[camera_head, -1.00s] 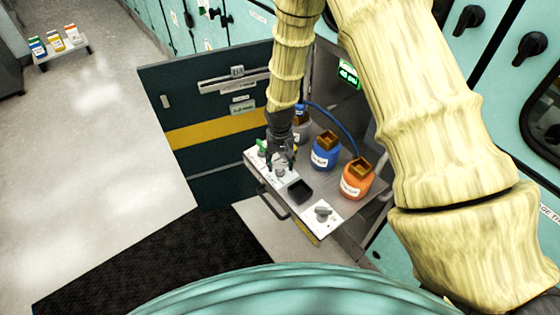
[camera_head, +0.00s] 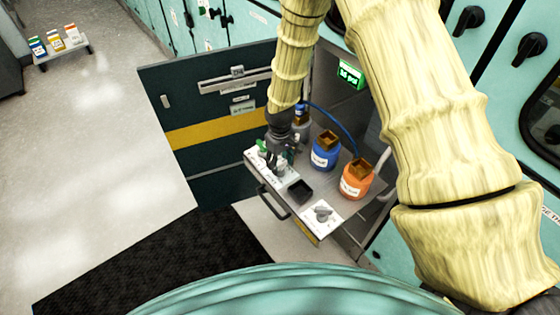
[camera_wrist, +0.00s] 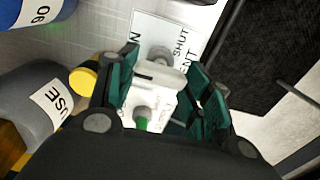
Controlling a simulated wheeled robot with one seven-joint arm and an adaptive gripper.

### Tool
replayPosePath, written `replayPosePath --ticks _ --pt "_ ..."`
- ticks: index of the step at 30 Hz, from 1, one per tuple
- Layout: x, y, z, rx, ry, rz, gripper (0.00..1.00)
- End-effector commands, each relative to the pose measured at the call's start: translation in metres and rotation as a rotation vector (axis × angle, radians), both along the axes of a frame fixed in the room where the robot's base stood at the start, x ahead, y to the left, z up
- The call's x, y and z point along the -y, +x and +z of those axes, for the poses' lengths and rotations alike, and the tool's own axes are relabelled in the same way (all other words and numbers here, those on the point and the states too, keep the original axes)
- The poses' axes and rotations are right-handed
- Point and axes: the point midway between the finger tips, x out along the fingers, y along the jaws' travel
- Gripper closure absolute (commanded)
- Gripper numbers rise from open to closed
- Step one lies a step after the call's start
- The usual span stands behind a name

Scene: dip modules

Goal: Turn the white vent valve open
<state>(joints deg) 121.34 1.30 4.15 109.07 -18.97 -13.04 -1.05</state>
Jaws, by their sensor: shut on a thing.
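The white vent valve (camera_wrist: 158,74) shows in the wrist view as a pale bar handle between my fingers, on a white plate. The plate (camera_wrist: 178,30) carries the word SHUT, part of VENT, and a letter N at its left edge. My gripper (camera_wrist: 160,88) is shut on the handle, with a green-black finger on either side. In the head view my gripper (camera_head: 277,160) points down over the left part of the drawer shelf and mostly hides the valve. The handle's exact angle to the label words is hard to tell.
A green valve handle (camera_wrist: 141,122) sits close by. A black tray (camera_head: 300,190), grey knob (camera_head: 322,212), blue bottle (camera_head: 325,152) and orange bottle (camera_head: 356,180) share the shelf. A blue hose (camera_head: 335,118) arches behind. The dark open door (camera_head: 205,115) stands left.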

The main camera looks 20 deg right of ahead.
Motion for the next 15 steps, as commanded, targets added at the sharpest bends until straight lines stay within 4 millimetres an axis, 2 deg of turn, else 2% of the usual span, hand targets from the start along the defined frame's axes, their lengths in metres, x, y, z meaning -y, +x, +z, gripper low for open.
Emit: replayPosePath --ticks 11,12,15 --pt "0.0005 0.0001 0.0001 0.0 -0.001 0.005 0.74" --pt "0.0005 0.0001 0.0001 0.0 -0.001 0.004 0.43" --pt "0.0004 0.0 0.0001 0.0 -0.001 0.004 0.29"
